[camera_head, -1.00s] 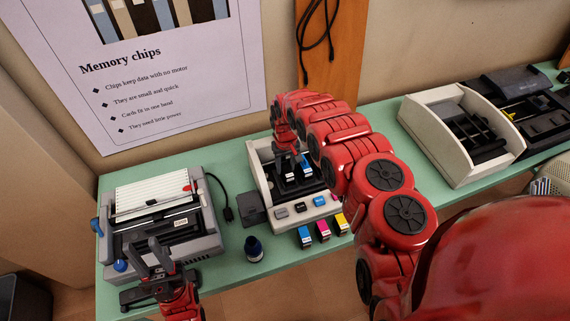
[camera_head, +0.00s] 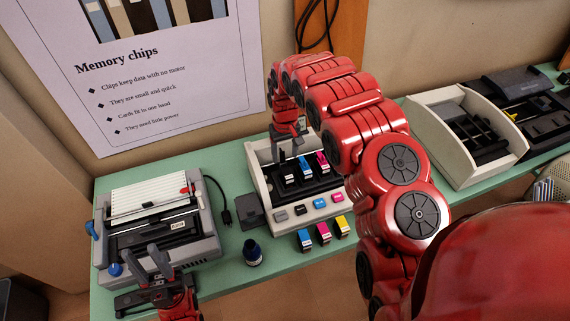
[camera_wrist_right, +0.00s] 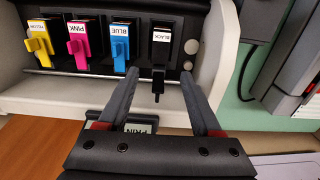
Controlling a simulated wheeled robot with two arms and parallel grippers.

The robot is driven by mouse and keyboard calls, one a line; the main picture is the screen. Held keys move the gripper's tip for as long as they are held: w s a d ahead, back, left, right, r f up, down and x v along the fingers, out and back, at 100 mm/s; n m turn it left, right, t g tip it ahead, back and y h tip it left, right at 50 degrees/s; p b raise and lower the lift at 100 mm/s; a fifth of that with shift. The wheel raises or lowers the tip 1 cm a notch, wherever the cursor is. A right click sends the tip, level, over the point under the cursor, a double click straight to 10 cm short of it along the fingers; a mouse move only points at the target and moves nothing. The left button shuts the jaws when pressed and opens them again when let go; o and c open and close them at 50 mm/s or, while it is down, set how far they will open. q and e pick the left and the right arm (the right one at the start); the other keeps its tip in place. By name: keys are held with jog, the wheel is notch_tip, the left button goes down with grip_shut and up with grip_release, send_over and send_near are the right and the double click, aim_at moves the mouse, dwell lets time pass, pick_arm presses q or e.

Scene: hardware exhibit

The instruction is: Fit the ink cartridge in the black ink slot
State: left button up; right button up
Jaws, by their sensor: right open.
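The black ink cartridge (camera_wrist_right: 160,58), labelled BLACK, stands in the end slot of the printer carriage, beside the blue cartridge (camera_wrist_right: 124,40). In the head view it is the leftmost cartridge (camera_head: 291,177), with a white label on top. I cannot tell whether it is fully seated. My right gripper (camera_wrist_right: 158,72) is open and empty, with its fingers apart on either side of the black cartridge's tab in the picture. In the head view the right gripper (camera_head: 290,148) is behind and above the carriage. My left gripper (camera_head: 151,249) is open and empty in front of the typewriter.
A pink cartridge (camera_wrist_right: 78,40) and a yellow one (camera_wrist_right: 41,40) fill other slots of the white printer (camera_head: 262,183). Loose blue (camera_head: 305,239), pink (camera_head: 323,233) and yellow (camera_head: 342,227) cartridges stand in front. An ink bottle (camera_head: 252,253) stands left of them.

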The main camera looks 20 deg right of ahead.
aim_at(285, 168)
notch_tip(285, 168, up, 5)
jog(key=p, duration=0.3)
jog(key=shift+f, duration=0.2)
jog(key=shift+f, duration=0.1)
jog(key=shift+s, duration=0.15)
